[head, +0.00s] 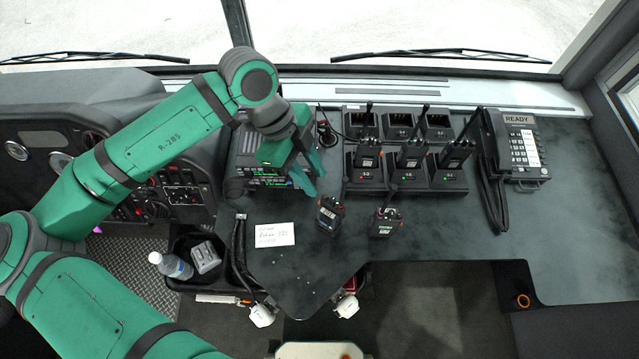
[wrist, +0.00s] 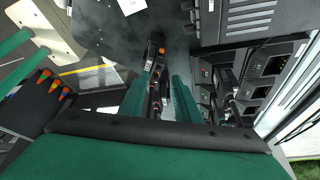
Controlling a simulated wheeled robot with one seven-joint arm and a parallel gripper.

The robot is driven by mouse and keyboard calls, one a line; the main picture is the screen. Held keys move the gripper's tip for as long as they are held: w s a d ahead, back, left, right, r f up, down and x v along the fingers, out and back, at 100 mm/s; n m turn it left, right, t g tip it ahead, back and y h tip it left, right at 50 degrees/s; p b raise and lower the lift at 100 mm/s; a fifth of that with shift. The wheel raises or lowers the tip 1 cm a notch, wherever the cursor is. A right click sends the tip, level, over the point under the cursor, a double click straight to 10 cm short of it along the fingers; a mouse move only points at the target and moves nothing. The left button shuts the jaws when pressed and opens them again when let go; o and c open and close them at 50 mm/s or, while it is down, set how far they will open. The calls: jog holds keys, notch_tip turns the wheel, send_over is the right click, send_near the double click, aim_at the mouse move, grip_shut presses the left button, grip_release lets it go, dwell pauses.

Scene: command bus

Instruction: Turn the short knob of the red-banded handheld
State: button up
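Several more handhelds, such as the middle one (head: 411,155), stand in the charger. The red band and the short knob are too small to make out for certain. My gripper (head: 314,182) is above the counter, up and left of the left loose handheld and apart from it. In the wrist view my gripper (wrist: 160,88) has its two green fingers spread, with nothing held. A handheld with an orange-red spot (wrist: 156,62) shows beyond and between the fingertips.
The charger rack (head: 366,186) is right of my gripper. A desk phone (head: 518,150) stands farther right. A radio unit (head: 248,165) is under my wrist. A paper note (head: 275,234) lies at front left, and a bottle (head: 172,265) sits in a tray. The counter right of the handhelds is clear.

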aim_at(324, 196)
jog(key=x, duration=0.3)
jog(key=shift+s+d+f, duration=0.2)
jog(key=shift+d, duration=0.1)
jog(key=shift+s+f, duration=0.2)
jog(key=shift+f, duration=0.25)
jog(key=shift+w, duration=0.1)
grip_shut()
